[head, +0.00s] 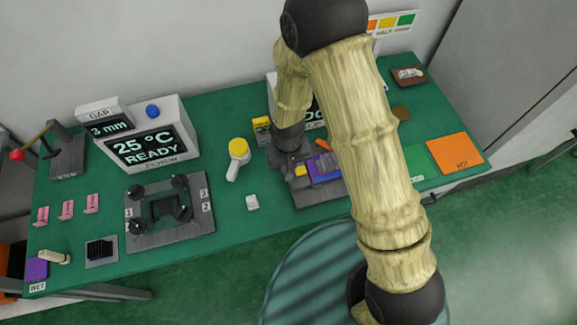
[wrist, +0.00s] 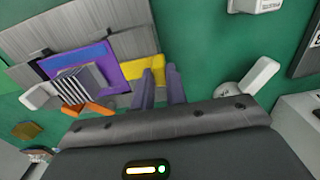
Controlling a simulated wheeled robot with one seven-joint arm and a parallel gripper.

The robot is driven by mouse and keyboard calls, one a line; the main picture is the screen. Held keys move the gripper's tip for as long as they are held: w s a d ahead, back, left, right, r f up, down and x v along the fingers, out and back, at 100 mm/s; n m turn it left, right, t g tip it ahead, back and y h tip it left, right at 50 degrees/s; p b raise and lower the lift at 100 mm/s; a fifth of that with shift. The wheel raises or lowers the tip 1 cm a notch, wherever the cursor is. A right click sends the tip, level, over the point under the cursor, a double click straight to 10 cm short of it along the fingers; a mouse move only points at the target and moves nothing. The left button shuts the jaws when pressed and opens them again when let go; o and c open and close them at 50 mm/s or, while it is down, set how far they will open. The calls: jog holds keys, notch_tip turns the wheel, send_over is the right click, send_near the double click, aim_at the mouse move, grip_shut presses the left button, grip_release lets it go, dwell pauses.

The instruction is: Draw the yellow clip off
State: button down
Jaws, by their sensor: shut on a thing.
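The yellow clip (wrist: 140,69) sits at the edge of the purple board (wrist: 93,56) on a grey plate (wrist: 125,20) in the wrist view. In the head view a small yellow part of the clip (head: 300,170) shows beside the purple board (head: 325,170), just below my gripper. My gripper (wrist: 161,73) has its two purple-grey fingers at the clip's right end and is shut on it. One finger hides part of the clip. A finned heat sink (wrist: 80,83) is on the board, with an orange piece (wrist: 90,108) at its lower edge.
A dark fixture with knobs (head: 170,211) and a display box (head: 145,140) stand further left. An orange mat (head: 455,153) is at the right.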

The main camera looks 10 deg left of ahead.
jog(key=shift+s+a, duration=0.1)
jog(key=shift+a, duration=0.05)
jog(key=c, duration=1.4)
grip_release()
jog(key=shift+s+a, duration=0.1)
jog(key=shift+a, duration=0.05)
notch_tip(320, 180, up, 17)
jog(key=b, duration=0.1)
jog(key=shift+r, duration=0.2)
